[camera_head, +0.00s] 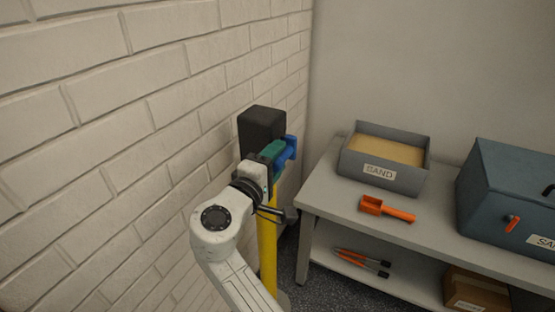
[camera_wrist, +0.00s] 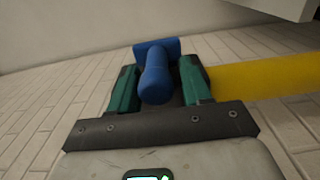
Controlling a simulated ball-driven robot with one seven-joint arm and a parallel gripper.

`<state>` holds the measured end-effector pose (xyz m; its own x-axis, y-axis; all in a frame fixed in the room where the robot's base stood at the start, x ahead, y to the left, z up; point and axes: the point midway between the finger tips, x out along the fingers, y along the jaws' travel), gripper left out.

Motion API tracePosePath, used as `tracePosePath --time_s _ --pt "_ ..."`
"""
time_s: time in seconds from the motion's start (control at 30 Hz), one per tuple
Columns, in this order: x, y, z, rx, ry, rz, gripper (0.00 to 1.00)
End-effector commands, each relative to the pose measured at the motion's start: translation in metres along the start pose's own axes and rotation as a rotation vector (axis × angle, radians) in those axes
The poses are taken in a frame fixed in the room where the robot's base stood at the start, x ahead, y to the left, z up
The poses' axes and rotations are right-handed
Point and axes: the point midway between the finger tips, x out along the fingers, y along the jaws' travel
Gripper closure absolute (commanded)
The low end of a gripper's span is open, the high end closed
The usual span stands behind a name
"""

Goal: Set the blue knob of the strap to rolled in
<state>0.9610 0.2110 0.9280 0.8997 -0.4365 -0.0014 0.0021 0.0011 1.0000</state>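The blue knob (camera_head: 287,152) is beside a dark box (camera_head: 262,122) near the brick wall, in the head view. In the wrist view the knob (camera_wrist: 156,78) is a blue T-shape with a rounded stem pointing toward the camera. My gripper (camera_head: 272,151) reaches the knob, its teal fingers on either side of it. In the wrist view my gripper (camera_wrist: 160,78) straddles the stem, with a narrow dark gap at the right finger; contact at the left finger is unclear. A yellow band (camera_wrist: 265,77) runs off to the right there; a yellow upright length (camera_head: 267,250) shows below my gripper.
The brick wall (camera_head: 120,140) is close on the left. A grey table (camera_head: 325,197) on the right holds a sand tray (camera_head: 352,170), an orange scoop (camera_head: 388,210) and a blue-grey box (camera_head: 500,185). Tools (camera_head: 362,261) and a cardboard box (camera_head: 477,290) lie on its lower shelf.

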Motion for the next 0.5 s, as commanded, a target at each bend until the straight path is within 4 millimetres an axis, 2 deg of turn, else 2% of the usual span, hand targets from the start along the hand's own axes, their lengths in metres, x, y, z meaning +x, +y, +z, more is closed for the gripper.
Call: tracePosePath --time_s 0.07,0.33,0.5 --pt "0.001 0.0 0.001 0.001 -0.003 0.0 0.44" --pt "0.0 0.001 0.002 0.001 -0.006 0.001 0.44" --pt "-0.017 0.001 0.001 0.001 -0.004 0.001 0.44"
